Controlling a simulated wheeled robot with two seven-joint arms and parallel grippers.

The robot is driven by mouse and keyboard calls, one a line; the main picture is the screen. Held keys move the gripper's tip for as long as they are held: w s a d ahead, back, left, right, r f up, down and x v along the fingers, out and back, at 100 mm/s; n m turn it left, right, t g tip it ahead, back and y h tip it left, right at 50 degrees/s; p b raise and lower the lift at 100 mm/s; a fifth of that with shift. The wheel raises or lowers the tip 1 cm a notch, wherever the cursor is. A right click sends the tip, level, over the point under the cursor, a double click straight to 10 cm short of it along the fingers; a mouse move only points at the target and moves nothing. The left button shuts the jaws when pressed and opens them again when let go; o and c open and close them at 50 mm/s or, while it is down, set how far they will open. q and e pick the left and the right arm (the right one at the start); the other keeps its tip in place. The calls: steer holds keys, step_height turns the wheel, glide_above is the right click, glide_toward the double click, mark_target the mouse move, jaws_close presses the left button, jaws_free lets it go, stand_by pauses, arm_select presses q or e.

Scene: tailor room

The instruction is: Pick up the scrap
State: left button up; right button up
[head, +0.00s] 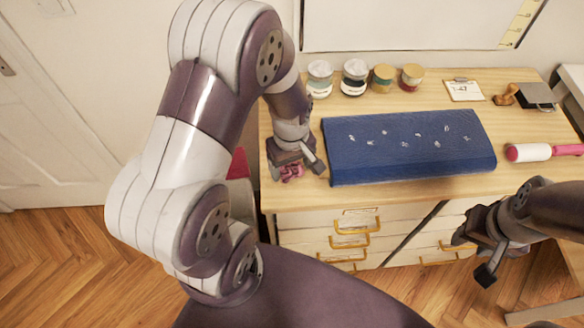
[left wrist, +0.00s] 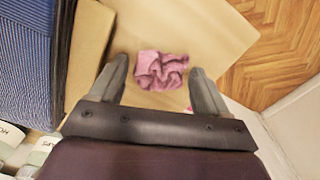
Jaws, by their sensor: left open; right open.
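The scrap (left wrist: 161,71) is a crumpled piece of pink-purple cloth on the tabletop. In the head view the scrap (head: 291,173) lies near the table's front left corner, partly hidden by my left gripper (head: 296,170). In the left wrist view my left gripper (left wrist: 156,82) is open, with one finger on each side of the scrap and gaps between. I cannot tell how far the fingertips are above the table. My right gripper (head: 478,256) is open and empty, in front of the drawers at the lower right.
A blue cloth bolt (head: 408,146) with white bits lies right of the scrap; it also shows in the left wrist view (left wrist: 30,60). Several jars (head: 355,77) stand at the back. A lint roller (head: 540,152) lies at the right. Drawers (head: 350,237) are below the table.

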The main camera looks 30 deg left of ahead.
arm_select(q)
steer(key=c, duration=0.8)
steer(key=shift+c, duration=0.4)
